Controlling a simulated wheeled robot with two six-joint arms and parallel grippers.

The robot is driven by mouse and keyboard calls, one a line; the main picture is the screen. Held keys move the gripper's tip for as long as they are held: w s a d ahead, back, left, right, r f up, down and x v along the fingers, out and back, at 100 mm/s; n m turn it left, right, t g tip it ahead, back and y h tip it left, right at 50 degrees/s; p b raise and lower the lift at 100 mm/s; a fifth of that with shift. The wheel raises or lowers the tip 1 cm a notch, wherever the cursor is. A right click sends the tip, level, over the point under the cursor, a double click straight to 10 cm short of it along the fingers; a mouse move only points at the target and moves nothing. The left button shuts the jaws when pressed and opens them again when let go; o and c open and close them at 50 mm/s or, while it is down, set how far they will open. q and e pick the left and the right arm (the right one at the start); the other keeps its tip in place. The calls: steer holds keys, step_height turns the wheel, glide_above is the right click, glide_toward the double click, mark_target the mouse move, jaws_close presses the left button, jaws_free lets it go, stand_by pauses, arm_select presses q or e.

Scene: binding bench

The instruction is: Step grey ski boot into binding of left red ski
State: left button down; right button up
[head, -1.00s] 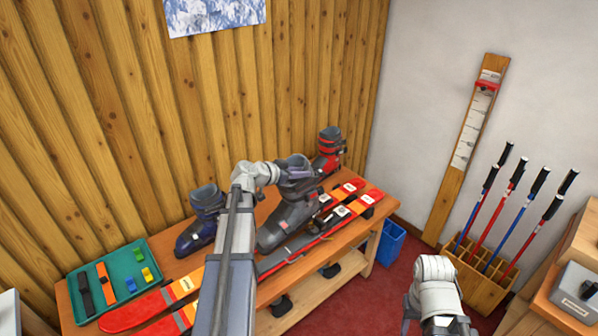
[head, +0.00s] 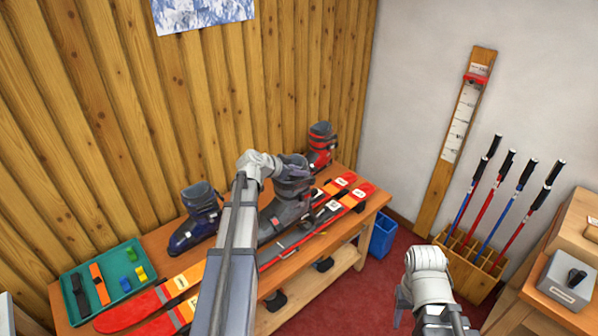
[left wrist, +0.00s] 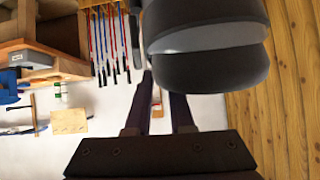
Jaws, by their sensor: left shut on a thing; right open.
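The grey ski boot (head: 284,208) stands roughly upright over the red skis on the bench, toe toward the lower left. My left gripper (head: 290,164) is shut on its upper cuff. In the left wrist view the dark boot part (left wrist: 205,55) looms large in front of the fingers (left wrist: 158,112). The left red ski (head: 148,300) lies on the wall side, partly covered by boot and my arm. Its binding is hidden, so I cannot tell whether the sole touches it. My right gripper (head: 403,305) is open and empty, off the bench's right side.
A blue boot (head: 196,222) and a red-black boot (head: 321,145) stand along the wall side. A green tray (head: 103,295) with straps and small blocks is at left. A pole rack (head: 470,265) and blue bin (head: 384,234) stand right of the bench (head: 375,205).

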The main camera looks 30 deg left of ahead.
arm_select(q)
step_height(320, 180, down, 8)
steer(key=b, duration=0.7)
steer(key=shift+r, duration=0.15)
steer(key=shift+s+f+b, duration=0.1)
steer(key=shift+f+b, duration=0.95)
steer(key=shift+b, duration=0.15)
stand_by(1.0)
steer(key=shift+f, duration=0.3)
steer(key=shift+f+b, duration=0.2)
steer(key=shift+b, duration=0.25)
steer(key=shift+c, duration=1.1)
jaws_free()
steer(key=shift+r, duration=0.15)
step_height(320, 180, up, 10)
steer(key=p, duration=1)
